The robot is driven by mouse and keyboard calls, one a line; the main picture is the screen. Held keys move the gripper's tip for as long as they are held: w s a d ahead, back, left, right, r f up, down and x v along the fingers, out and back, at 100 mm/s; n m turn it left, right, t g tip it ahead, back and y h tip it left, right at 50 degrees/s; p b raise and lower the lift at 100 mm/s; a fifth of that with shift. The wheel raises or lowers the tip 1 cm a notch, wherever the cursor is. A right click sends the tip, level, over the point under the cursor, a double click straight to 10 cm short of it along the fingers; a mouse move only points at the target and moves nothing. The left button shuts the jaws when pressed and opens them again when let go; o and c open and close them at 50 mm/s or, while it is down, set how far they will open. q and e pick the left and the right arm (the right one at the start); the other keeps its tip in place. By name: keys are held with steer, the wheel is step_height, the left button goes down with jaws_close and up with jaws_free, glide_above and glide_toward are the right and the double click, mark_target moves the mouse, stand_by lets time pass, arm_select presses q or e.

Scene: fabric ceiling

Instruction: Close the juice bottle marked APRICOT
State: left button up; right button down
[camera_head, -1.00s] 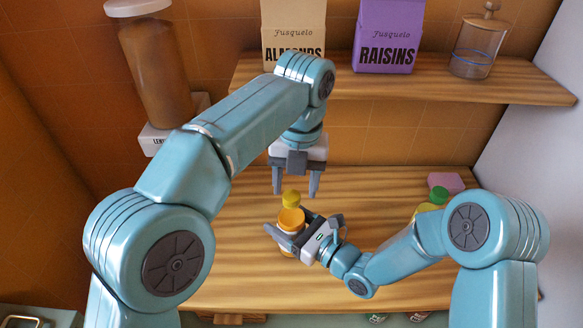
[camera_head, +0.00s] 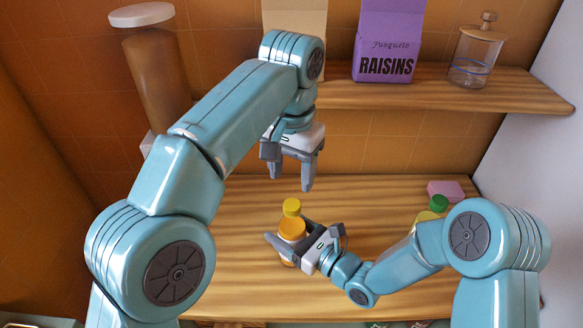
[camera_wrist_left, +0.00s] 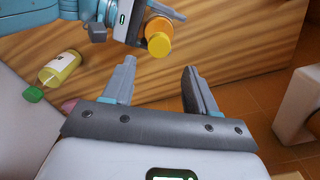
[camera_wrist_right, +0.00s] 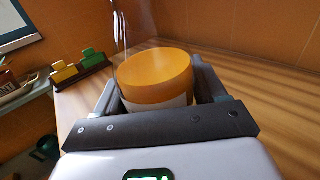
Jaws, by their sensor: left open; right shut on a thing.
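A juice bottle with orange contents (camera_head: 292,229) stands upright on the lower wooden shelf. Its yellow cap (camera_head: 291,207) shows at its top end; how firmly it sits cannot be told. My right gripper (camera_wrist_right: 158,92) is shut around the bottle's body from the right side. No label text can be read on it. My left gripper (camera_head: 292,182) is open and empty, above and behind the cap in the head view. In the left wrist view the cap (camera_wrist_left: 159,45) lies beyond the open fingers, apart from them.
Another bottle with a green cap (camera_wrist_left: 33,94) and yellow contents is at the right of the shelf, near a pink block (camera_head: 446,190). An upper shelf (camera_head: 440,93) holds a purple RAISINS box (camera_head: 386,45) and a glass jar (camera_head: 472,60). The lower shelf's left is clear.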

mark_target(290, 204)
arm_select(q)
steer(key=n, duration=0.3)
steer(key=shift+a+r+n, duration=0.1)
steer(key=shift+r+n, duration=0.05)
steer(key=shift+n, duration=0.25)
arm_select(e)
steer(key=shift+f, duration=0.1)
arm_select(q)
steer(key=shift+n, duration=1)
steer(key=shift+f, duration=3.95)
steer(key=shift+c, duration=0.4)
jaws_close()
